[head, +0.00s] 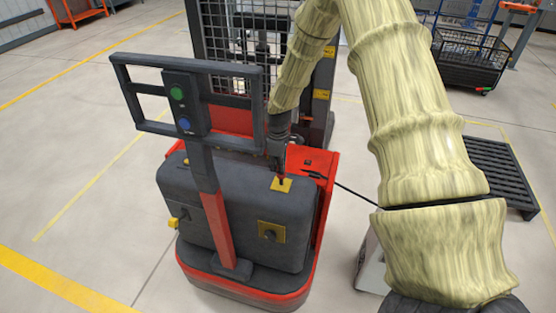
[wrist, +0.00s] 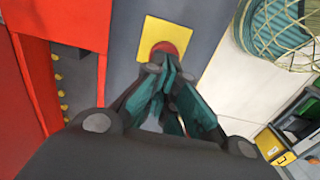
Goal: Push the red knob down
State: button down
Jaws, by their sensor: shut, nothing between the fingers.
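The red knob (wrist: 163,48) sits on a yellow square plate in the wrist view. In the head view, the yellow plate (head: 281,185) lies on top of the dark grey body of a red pallet stacker, and the knob is mostly covered by my gripper. My gripper (head: 281,172) points down over the plate, with its fingertips at the knob. In the wrist view my gripper (wrist: 165,68) is shut and empty, its fingertips overlapping the knob's near edge. I cannot tell whether they touch it or how far down the knob is.
The stacker's handle frame (head: 188,95) with green and blue buttons stands left of my gripper. A mesh guard and mast (head: 240,45) rise behind. A second yellow plate with a dark knob (head: 271,232) is on the front face. A black pallet (head: 500,170) lies at right.

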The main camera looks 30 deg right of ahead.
jog(key=shift+f, duration=0.15)
jog(key=shift+f+b, duration=0.8)
jog(key=shift+f, duration=0.5)
jog(key=shift+s, duration=0.1)
jog(key=shift+r, duration=0.1)
notch_tip(320, 180, up, 4)
jog(key=p, duration=0.3)
jog(key=shift+r+b, duration=0.85)
jog(key=shift+r, duration=0.45)
notch_tip(320, 180, up, 7)
jog(key=b, duration=0.2)
jog(key=shift+r, duration=0.2)
